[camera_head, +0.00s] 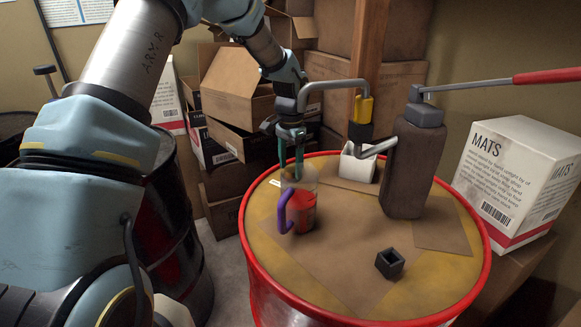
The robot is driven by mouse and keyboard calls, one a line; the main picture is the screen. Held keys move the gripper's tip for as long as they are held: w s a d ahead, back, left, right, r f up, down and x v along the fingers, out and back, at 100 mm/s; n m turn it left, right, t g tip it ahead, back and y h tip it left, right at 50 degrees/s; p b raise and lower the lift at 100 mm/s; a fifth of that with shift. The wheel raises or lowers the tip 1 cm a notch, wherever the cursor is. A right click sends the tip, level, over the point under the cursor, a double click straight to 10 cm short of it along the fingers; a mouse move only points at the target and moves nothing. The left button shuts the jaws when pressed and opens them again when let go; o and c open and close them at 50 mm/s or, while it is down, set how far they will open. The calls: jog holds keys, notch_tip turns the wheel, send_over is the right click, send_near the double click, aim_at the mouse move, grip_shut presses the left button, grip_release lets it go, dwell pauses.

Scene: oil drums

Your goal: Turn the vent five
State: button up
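My gripper (291,172) points down over the left part of a red-rimmed drum (262,262). Its two teal fingers are apart, with a gap between them, and their tips are at the top of a clear cup (312,180). The cup has a red lower part and a purple handle (284,214). I cannot tell whether the fingers touch the cup or are inside its rim. I see no part that I can clearly name as the vent. A small dark hollow square piece (390,263) sits on the drum top at the front right.
A dark brown container with a grey cap (424,116) stands on the drum; a red-handled lever (545,76) extends right above it. Cardboard boxes (232,88) stand at the back, a MATS box (518,176) right.

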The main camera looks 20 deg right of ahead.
notch_tip(320, 180, up, 10)
jog(key=b, duration=0.2)
jog(key=shift+r, duration=0.15)
dwell(0.4)
jog(key=s+a+f+n, duration=0.1)
jog(key=s+a+n, duration=0.3)
jog(key=a, duration=0.7)
jog(key=s+a+f+n+t, duration=0.1)
jog(key=s+a+n, duration=0.4)
jog(key=a, duration=0.6)
jog(key=s+a+f+n, duration=0.2)
jog(key=s+a+n, duration=0.2)
jog(key=a, duration=0.8)
jog(key=shift+s+f+t, duration=0.25)
jog(key=shift+f+t, duration=0.05)
jog(key=shift+f, duration=0.05)
